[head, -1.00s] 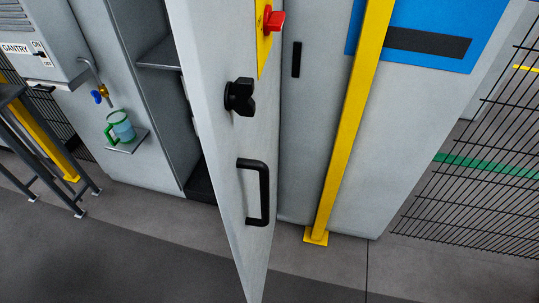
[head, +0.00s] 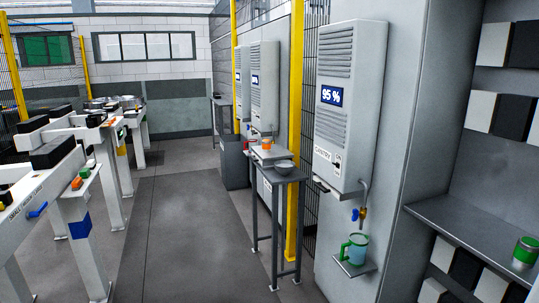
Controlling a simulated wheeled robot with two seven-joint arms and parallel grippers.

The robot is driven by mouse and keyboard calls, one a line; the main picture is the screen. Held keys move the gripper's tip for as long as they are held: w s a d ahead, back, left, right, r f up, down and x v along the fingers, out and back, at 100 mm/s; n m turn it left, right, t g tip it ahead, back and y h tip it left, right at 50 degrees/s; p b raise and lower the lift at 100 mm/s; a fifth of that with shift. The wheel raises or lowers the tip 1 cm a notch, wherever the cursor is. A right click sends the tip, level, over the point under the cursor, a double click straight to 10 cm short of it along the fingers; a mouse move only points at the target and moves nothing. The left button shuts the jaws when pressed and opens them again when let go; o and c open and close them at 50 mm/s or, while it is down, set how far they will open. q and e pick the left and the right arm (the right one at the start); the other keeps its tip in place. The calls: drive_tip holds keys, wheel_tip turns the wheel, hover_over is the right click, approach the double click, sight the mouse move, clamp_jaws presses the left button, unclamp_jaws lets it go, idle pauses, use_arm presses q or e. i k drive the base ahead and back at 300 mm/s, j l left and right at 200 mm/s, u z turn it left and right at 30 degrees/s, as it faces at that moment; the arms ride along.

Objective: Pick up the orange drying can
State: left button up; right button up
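A small orange object (head: 266,144), which looks like a can or cup, sits on the grey stand (head: 291,175) in the middle of the head view. It is too small to tell its exact shape. A can with a green band (head: 525,252) stands on the grey shelf (head: 450,222) at the right edge. A green-handled jug (head: 355,249) sits on a small ledge under a tap. Neither of my grippers is in view.
A wall unit marked 95 % (head: 350,105) hangs above the jug. White-legged benches (head: 75,200) line the left. The grey floor aisle (head: 180,230) is clear.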

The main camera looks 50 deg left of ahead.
sight(265, 143)
drive_tip(key=u, duration=1.75)
drive_tip(key=i+j, duration=0.1)
drive_tip(key=j, duration=0.4)
drive_tip(key=i+j, duration=0.2)
drive_tip(key=i, duration=0.25)
drive_tip(key=i+j, duration=0.15)
drive_tip(key=i, duration=0.35)
drive_tip(key=i+j, duration=0.2)
drive_tip(key=i, duration=0.25)
drive_tip(key=i+j, duration=0.15)
drive_tip(key=i, duration=0.3)
